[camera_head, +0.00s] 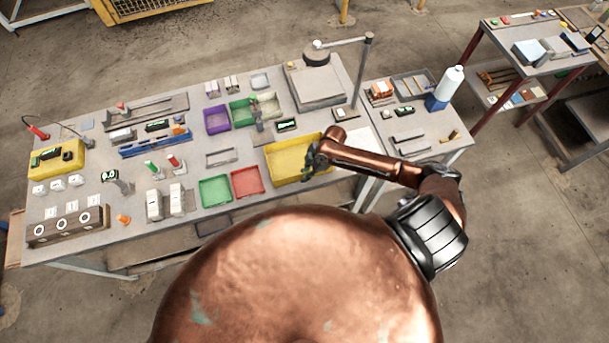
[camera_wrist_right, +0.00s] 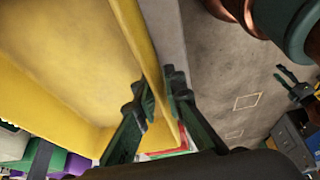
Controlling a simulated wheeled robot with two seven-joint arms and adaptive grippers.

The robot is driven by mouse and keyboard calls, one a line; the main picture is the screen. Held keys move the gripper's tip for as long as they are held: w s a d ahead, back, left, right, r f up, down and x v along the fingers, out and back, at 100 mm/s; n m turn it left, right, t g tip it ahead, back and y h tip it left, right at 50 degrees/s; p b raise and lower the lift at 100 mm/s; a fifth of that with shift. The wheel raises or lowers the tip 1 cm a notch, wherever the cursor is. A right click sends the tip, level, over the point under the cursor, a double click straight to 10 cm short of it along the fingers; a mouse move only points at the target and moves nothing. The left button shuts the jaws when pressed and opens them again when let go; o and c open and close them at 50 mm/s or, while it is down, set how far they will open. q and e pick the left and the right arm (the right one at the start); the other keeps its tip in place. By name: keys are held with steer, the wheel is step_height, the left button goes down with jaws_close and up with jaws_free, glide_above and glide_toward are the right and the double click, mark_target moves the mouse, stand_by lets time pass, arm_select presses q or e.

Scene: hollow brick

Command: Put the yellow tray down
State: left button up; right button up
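The yellow tray (camera_head: 286,173) is at the front right of the long workbench, by its front edge. I cannot tell whether its base touches the bench top. My right gripper (camera_head: 314,160) is at the tray's right front part. In the right wrist view, my right gripper (camera_wrist_right: 158,92) has one finger on each side of the tray's wall (camera_wrist_right: 137,37) and is closed on it. The tray's inside looks empty. My left gripper is not seen in the head view.
Left of the yellow tray are a red bin (camera_head: 247,182), a green bin (camera_head: 215,190) and a small grey tray (camera_head: 220,157). Behind it are a purple bin (camera_head: 216,118) and a scale-like stand (camera_head: 316,88). A side table (camera_head: 440,145) adjoins at right.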

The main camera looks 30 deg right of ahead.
steer(key=shift+o, duration=1.2)
steer(key=b+v, duration=0.1)
steer(key=v, duration=1.1)
steer(key=shift+r, duration=0.15)
